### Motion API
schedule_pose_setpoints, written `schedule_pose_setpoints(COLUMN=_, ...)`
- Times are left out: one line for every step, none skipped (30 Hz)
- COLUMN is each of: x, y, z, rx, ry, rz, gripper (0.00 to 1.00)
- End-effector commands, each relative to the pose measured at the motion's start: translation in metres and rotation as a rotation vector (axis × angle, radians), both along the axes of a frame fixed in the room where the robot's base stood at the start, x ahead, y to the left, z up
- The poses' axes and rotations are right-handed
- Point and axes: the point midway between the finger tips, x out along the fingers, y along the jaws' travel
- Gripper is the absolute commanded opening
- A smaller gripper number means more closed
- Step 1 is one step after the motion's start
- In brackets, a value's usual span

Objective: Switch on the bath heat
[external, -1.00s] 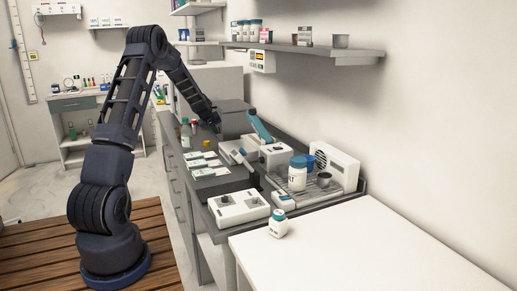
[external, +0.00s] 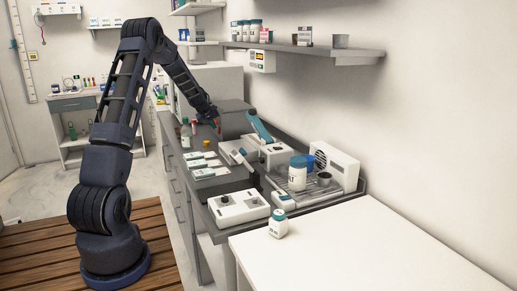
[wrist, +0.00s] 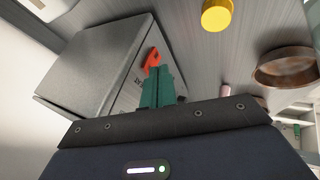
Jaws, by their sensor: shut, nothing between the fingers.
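A grey box-shaped unit (wrist: 90,70), which I take to be the bath, stands on the counter; in the external view (external: 238,118) it is at the far end, partly behind my arm. A red-orange switch or lever (wrist: 152,60) shows on its pale front panel in the wrist view. My gripper (wrist: 160,88) has its green fingers shut and empty, with their tips right at the red part. Whether they touch it I cannot tell. In the external view my gripper (external: 217,122) is small, at the unit's left front. The switch's position is not clear.
A yellow-capped item (wrist: 217,14) and a brown round dish (wrist: 285,68) are on the counter near my gripper.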

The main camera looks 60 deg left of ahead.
Motion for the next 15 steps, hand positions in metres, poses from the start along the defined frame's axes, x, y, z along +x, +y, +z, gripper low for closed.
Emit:
schedule_pose_setpoints(x=-0.005, y=-0.003, z=0.008, rx=0.002, ry=0.000, rz=0.001, gripper=0.00)
schedule_pose_setpoints(x=-0.008, y=-0.004, z=0.012, rx=0.002, ry=0.000, rz=0.001, gripper=0.00)
schedule_pose_setpoints(x=-0.012, y=-0.007, z=0.017, rx=0.001, ry=0.000, rz=0.002, gripper=0.00)
schedule_pose_setpoints(x=-0.015, y=-0.009, z=0.020, rx=0.000, ry=0.000, rz=0.002, gripper=0.00)
schedule_pose_setpoints(x=-0.018, y=-0.011, z=0.024, rx=0.000, ry=0.000, rz=0.002, gripper=0.00)
schedule_pose_setpoints(x=-0.021, y=-0.013, z=0.029, rx=0.000, ry=0.001, rz=0.002, gripper=0.00)
schedule_pose_setpoints(x=-0.024, y=-0.014, z=0.032, rx=0.000, ry=0.001, rz=0.002, gripper=0.00)
schedule_pose_setpoints(x=-0.026, y=-0.016, z=0.035, rx=0.000, ry=0.001, rz=0.002, gripper=0.00)
schedule_pose_setpoints(x=-0.029, y=-0.018, z=0.039, rx=0.000, ry=0.001, rz=0.002, gripper=0.00)
schedule_pose_setpoints(x=-0.031, y=-0.019, z=0.041, rx=0.000, ry=0.001, rz=0.002, gripper=0.00)
schedule_pose_setpoints(x=-0.033, y=-0.021, z=0.044, rx=-0.001, ry=0.003, rz=0.002, gripper=0.00)
schedule_pose_setpoints(x=-0.035, y=-0.022, z=0.046, rx=-0.001, ry=0.003, rz=0.002, gripper=0.00)
schedule_pose_setpoints(x=-0.036, y=-0.023, z=0.049, rx=-0.001, ry=0.003, rz=0.002, gripper=0.00)
schedule_pose_setpoints(x=-0.037, y=-0.023, z=0.050, rx=-0.001, ry=0.003, rz=0.002, gripper=0.00)
schedule_pose_setpoints(x=-0.038, y=-0.024, z=0.052, rx=-0.001, ry=0.003, rz=0.002, gripper=0.00)
